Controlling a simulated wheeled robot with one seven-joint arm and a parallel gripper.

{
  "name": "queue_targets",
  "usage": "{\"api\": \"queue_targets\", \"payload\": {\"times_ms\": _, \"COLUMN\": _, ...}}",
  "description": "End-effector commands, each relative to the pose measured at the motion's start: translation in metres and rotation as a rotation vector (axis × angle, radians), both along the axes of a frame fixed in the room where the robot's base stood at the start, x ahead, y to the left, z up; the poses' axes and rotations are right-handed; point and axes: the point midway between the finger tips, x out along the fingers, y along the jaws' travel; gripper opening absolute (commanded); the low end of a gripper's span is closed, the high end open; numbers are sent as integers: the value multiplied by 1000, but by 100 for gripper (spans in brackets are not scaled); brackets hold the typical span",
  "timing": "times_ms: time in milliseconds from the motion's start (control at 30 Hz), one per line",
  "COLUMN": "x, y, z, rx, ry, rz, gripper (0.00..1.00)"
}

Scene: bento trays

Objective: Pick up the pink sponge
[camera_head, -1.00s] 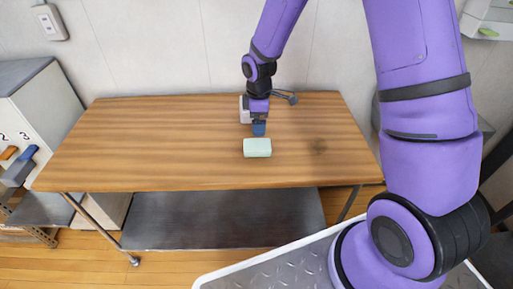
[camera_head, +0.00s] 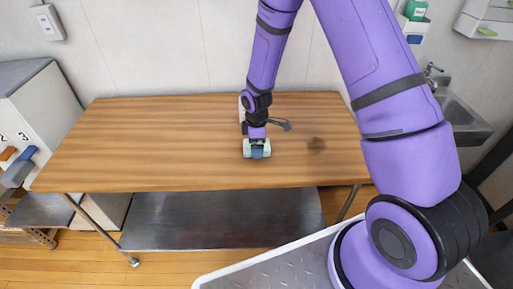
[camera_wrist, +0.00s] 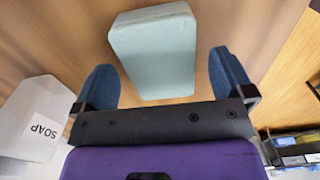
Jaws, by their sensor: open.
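A pale mint-green, sponge-like block (camera_head: 247,149) lies on the wooden table; no pink sponge shows in these views. My gripper (camera_head: 257,152) is over the block in the head view and hides its middle. In the wrist view the block (camera_wrist: 155,55) lies ahead of my gripper (camera_wrist: 165,80), between the two blue fingers. The fingers are apart, with a visible gap on each side of the block, so my gripper is open and empty. The block's exact height gap to the fingertips cannot be told.
A white container marked SOAP (camera_wrist: 33,120) stands close behind my gripper, mostly hidden in the head view. A dark grey utensil-like thing (camera_head: 284,125) lies to its right. The left of the table (camera_head: 140,145) is clear. A sink (camera_head: 462,115) stands at right.

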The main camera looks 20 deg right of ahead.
Motion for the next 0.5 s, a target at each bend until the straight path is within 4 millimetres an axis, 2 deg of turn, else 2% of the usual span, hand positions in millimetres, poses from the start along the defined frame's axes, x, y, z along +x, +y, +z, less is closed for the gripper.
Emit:
{"api": "queue_targets", "payload": {"times_ms": 133, "x": 0, "y": 0, "z": -13, "rx": 0, "ry": 0, "rz": 1, "gripper": 99}}
{"api": "queue_targets", "payload": {"times_ms": 400, "x": 0, "y": 0, "z": -15, "rx": 1, "ry": -1, "rz": 0, "gripper": 99}}
{"api": "queue_targets", "payload": {"times_ms": 467, "x": 0, "y": 0, "z": -15, "rx": 1, "ry": -1, "rz": 0, "gripper": 87}}
{"api": "queue_targets", "payload": {"times_ms": 500, "x": 0, "y": 0, "z": -15, "rx": 1, "ry": -1, "rz": 0, "gripper": 78}}
